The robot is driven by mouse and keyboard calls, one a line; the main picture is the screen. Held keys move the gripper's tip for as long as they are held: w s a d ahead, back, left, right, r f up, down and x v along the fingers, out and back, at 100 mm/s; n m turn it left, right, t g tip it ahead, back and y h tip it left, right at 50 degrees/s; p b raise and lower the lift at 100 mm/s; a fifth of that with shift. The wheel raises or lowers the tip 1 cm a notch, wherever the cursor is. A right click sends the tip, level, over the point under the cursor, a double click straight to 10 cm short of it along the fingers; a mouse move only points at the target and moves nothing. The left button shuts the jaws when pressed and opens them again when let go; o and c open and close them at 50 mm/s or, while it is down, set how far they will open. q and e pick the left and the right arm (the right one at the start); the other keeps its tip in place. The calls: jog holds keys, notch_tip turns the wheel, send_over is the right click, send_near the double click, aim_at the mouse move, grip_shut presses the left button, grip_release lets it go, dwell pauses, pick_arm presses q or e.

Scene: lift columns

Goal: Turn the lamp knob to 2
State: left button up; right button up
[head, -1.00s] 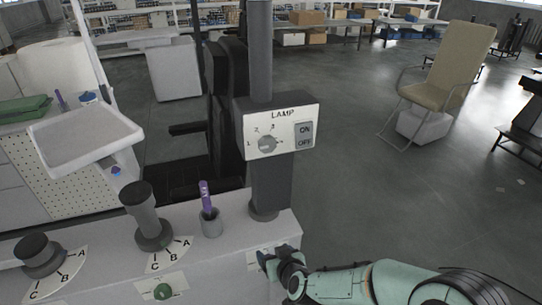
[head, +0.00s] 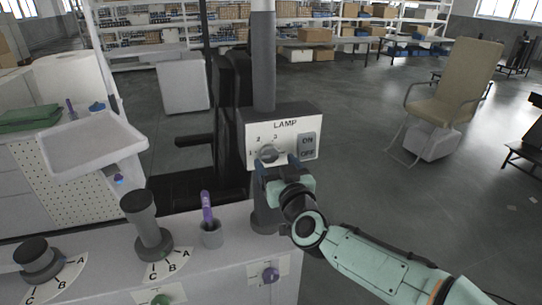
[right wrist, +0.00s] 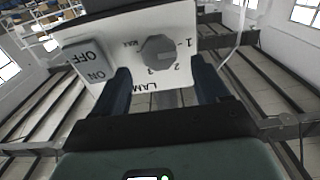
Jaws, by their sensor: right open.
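The lamp panel (head: 301,128) is a pale plate on a dark post, marked LAMP, with an ON/OFF switch (head: 307,146) on its right. Its grey round lamp knob (head: 268,153) sits at the left, by the marks 1, 2 and 3. The knob also shows upside down in the right wrist view (right wrist: 158,50), by 1, 2, 3 and MAX; I cannot tell its setting surely. My right gripper (head: 277,163) is open just in front of the knob. In the right wrist view its fingers (right wrist: 163,85) are on both sides below the knob, apart from it. My left gripper is not in view.
A white tray (head: 95,143) stands left. The floor to the right is open, with a beige chair (head: 455,85).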

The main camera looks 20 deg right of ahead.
aim_at(271, 154)
jog(key=shift+w, duration=2.35)
jog(key=c, duration=1)
